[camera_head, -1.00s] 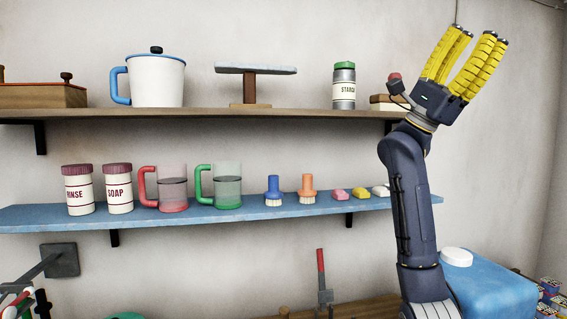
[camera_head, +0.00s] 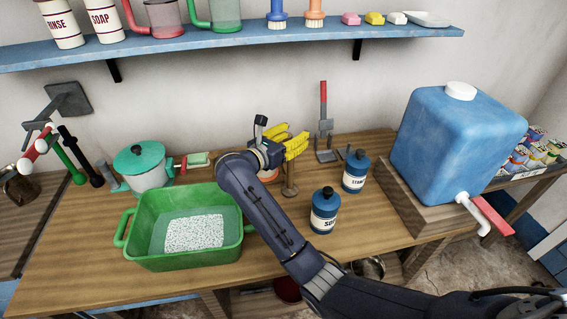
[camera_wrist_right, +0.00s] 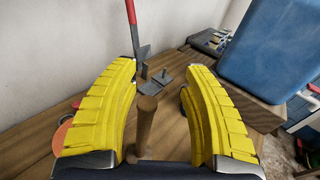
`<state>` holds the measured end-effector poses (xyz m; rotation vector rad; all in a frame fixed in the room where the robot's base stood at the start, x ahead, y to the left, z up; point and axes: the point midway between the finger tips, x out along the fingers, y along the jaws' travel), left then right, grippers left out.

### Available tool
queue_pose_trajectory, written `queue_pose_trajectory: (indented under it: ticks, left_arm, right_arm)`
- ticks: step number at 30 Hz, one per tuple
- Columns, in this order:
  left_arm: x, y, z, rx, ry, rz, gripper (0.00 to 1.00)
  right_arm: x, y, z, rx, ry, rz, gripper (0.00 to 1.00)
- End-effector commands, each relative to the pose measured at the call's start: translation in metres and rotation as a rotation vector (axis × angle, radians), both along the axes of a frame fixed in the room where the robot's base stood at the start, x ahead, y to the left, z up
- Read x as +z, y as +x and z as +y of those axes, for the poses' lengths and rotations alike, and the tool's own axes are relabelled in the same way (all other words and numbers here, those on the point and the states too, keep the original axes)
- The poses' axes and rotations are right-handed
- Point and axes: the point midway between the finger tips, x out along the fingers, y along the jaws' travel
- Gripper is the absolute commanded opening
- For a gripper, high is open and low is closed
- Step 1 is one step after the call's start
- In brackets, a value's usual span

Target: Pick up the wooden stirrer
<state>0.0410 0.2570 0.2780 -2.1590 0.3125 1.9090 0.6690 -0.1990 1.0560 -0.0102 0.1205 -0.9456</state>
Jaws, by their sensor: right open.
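The wooden stirrer (camera_head: 290,180) appears to be the upright brown wooden rod on the wooden table, just below my right gripper (camera_head: 297,138). In the right wrist view the rod (camera_wrist_right: 144,125) stands between the two yellow fingers of the gripper (camera_wrist_right: 160,68), closer to the left finger, with a visible gap on the right. The gripper is open and empty. Its fingers hide part of the rod's surroundings in the head view, and the rod's lower end is hidden in the wrist view. My left gripper is not in view.
A green tub (camera_head: 140,225) and a teal-lidded pot (camera_head: 142,165) stand left of the arm. Two blue bottles (camera_head: 324,212) (camera_head: 355,172) stand to the right. A red-handled metal tool (camera_head: 323,115) is behind. A blue tank (camera_head: 450,140) stands far right.

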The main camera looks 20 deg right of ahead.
Motion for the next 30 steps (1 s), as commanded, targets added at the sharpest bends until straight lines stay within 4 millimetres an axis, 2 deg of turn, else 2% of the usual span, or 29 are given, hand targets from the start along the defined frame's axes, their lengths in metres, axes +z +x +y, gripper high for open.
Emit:
queue_pose_trajectory:
  ticks: [1,3,6,9,21,30]
  left_arm:
    - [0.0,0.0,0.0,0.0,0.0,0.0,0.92]
    - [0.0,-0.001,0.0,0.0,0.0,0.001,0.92]
    - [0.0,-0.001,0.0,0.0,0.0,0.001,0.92]
    - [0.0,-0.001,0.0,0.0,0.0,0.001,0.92]
    - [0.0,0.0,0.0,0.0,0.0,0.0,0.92]
    - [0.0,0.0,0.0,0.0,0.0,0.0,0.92]
  right_arm:
    - [-0.021,-0.006,0.012,0.02,0.032,0.044,0.46]
    - [-0.041,-0.011,0.023,0.034,0.117,0.081,0.46]
    - [-0.06,-0.017,0.033,0.045,0.213,0.114,0.46]
    - [-0.07,-0.018,0.037,0.05,0.259,0.13,0.46]
    - [-0.086,0.004,0.011,0.051,0.268,0.132,0.46]
    - [-0.09,0.009,0.004,0.05,0.269,0.132,0.46]
